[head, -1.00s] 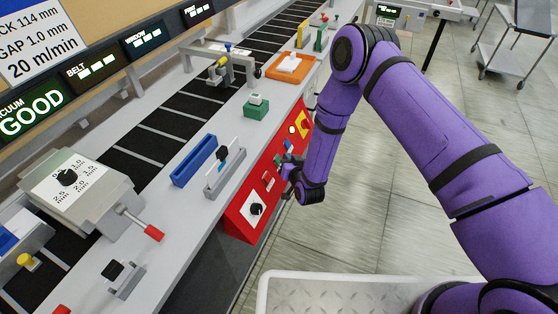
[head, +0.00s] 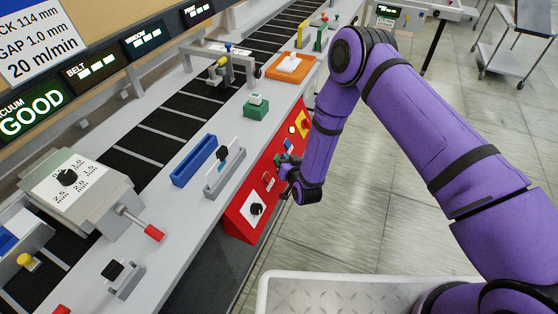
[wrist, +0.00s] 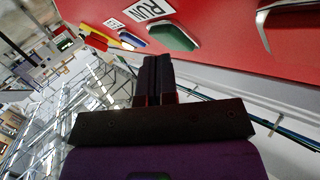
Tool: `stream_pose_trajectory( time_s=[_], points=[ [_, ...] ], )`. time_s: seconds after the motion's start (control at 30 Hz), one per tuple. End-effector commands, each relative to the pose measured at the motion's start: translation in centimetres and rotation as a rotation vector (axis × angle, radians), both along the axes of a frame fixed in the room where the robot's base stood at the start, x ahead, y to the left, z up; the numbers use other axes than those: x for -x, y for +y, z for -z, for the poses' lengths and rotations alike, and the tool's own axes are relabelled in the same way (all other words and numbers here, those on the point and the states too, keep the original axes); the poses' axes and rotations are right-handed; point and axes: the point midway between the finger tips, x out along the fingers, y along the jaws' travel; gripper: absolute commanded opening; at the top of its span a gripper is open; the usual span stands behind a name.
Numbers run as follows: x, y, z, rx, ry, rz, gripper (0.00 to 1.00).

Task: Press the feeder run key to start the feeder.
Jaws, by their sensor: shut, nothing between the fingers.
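The green run key (wrist: 173,37) sits on the red panel, beside a white label reading RUN (wrist: 150,8). In the wrist view my gripper (wrist: 157,62) is shut and empty, its dark fingertips just short of the green key; I cannot tell whether they touch. In the head view my gripper (head: 284,168) is at the face of the red panel (head: 236,220) and hides most of the key there.
A blue key (wrist: 132,39) with its own label is left of the green one. A yellow part and a red part lie farther along. The black knob (head: 256,209) is on the panel's near end.

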Motion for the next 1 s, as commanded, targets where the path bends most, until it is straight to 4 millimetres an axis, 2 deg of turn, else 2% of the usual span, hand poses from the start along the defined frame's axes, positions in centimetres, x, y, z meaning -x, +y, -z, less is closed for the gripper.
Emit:
stream_pose_trajectory(
  time_s=[1.0],
  points=[
    [-0.25,0.69,0.39,0.0,0.0,0.0,0.0]
  ],
)
